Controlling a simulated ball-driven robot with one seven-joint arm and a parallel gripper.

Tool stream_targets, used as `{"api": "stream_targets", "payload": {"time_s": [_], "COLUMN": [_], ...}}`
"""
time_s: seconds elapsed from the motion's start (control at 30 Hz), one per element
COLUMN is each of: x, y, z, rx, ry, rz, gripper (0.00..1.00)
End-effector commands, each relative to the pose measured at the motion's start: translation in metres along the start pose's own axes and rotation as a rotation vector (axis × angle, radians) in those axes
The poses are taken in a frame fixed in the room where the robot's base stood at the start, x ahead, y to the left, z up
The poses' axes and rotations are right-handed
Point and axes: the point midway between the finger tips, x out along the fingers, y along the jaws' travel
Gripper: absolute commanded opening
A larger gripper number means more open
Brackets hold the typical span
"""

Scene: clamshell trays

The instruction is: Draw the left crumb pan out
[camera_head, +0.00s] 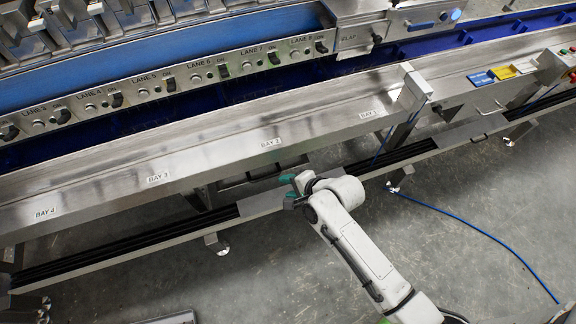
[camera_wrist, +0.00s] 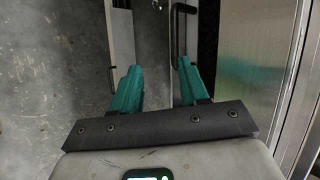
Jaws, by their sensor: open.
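The left crumb pan is most likely the bare steel panel (camera_head: 262,204) in the long low rail below the bay shelf, just left of my gripper; my gripper and wrist cover its right part. My gripper (camera_head: 291,190) is at this panel, its teal fingers pointing left toward the rail. In the wrist view my gripper (camera_wrist: 159,66) is open, with nothing seen held between the fingers. A dark bar handle (camera_wrist: 180,30) shows just beyond the right fingertip. I cannot tell whether the finger touches it.
A similar steel panel with a handle (camera_head: 478,137) is further right in the rail. The steel bay shelf (camera_head: 215,138) runs above the rail. A blue cable (camera_head: 480,232) lies on the open concrete floor at right.

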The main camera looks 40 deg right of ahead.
Motion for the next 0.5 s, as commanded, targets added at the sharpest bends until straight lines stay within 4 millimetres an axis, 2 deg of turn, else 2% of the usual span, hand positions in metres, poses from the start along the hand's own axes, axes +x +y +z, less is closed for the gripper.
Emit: {"api": "stream_targets", "payload": {"time_s": [0.03,0.13,0.5], "x": [-0.0078,-0.0089,-0.0073], "y": [-0.0121,-0.0194,-0.0206], "z": [0.0028,0.0037,0.0033], "rx": [0.035,0.086,0.113], "ry": [-0.002,-0.004,-0.005], "rz": [-0.013,-0.033,-0.042], "gripper": [0.44,0.44,0.44]}}
